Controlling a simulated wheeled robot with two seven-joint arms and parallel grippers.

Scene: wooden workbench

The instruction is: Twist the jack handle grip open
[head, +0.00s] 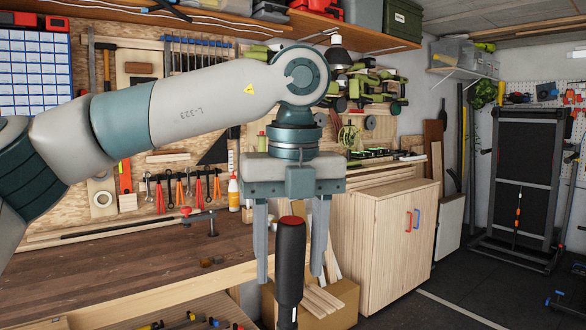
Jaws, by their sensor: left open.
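The jack handle grip (290,262) is a black, upright grip with a red top, at the lower middle of the head view. Its lower end runs down to the bottom edge of the picture, and the rest of the jack is out of view. My left gripper (290,277) points straight down over it with its two grey fingers apart. In the picture the grip lies between the fingers, with a gap showing on each side. I cannot tell the exact depth between fingers and grip. My right gripper is not in view.
A wooden workbench (120,262) fills the lower left, with a clamp (212,225) and a glue bottle (233,193) at its back. A wooden cabinet (385,250) and a cardboard box (345,300) with wood strips stand behind the grip.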

